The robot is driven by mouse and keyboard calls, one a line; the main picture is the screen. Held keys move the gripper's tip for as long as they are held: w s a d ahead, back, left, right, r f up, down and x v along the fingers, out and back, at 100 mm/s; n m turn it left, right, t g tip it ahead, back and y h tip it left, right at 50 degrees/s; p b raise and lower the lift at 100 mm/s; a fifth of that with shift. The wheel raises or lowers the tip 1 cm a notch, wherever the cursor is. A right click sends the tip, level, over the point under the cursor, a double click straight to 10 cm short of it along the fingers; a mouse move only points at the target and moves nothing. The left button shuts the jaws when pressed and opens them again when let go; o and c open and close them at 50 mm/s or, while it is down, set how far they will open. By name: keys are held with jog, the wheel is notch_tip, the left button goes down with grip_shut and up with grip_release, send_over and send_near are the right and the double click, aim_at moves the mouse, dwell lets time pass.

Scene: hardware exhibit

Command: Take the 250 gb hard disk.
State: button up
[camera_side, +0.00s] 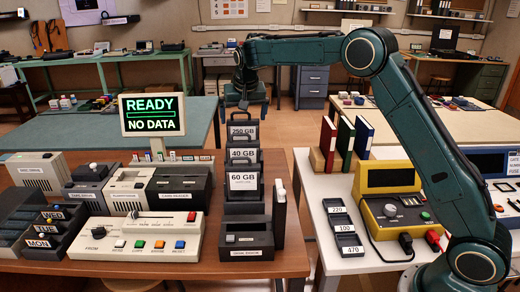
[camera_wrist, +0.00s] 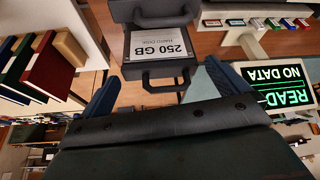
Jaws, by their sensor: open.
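The 250 GB hard disk (camera_side: 243,132) is a dark cartridge with a white label and a top handle. In the side view it is the rearmost of the labelled disks, behind the 40 GB disk (camera_side: 243,156) and the 60 GB disk (camera_side: 244,182). In the wrist view its label (camera_wrist: 160,46) reads upside down, and its handle shows between my fingers in the picture. My gripper (camera_side: 245,98) points down just above it; its blue fingers (camera_wrist: 150,92) are apart with nothing held. I cannot tell how far the fingertips are from the handle.
A monitor (camera_side: 152,114) reading READY, NO DATA stands left of the disks. A button console (camera_side: 140,238) is at left. Red, green and blue books (camera_side: 345,143) stand on the right table.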

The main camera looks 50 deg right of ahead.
aim_at(243, 121)
jog(key=shift+f, duration=0.1)
jog(key=shift+x, duration=2.5)
jog(key=shift+d, duration=0.15)
jog(key=shift+c, duration=0.4)
jog(key=c, duration=1.4)
jog(key=shift+c, duration=0.5)
jog(key=shift+r, duration=0.25)
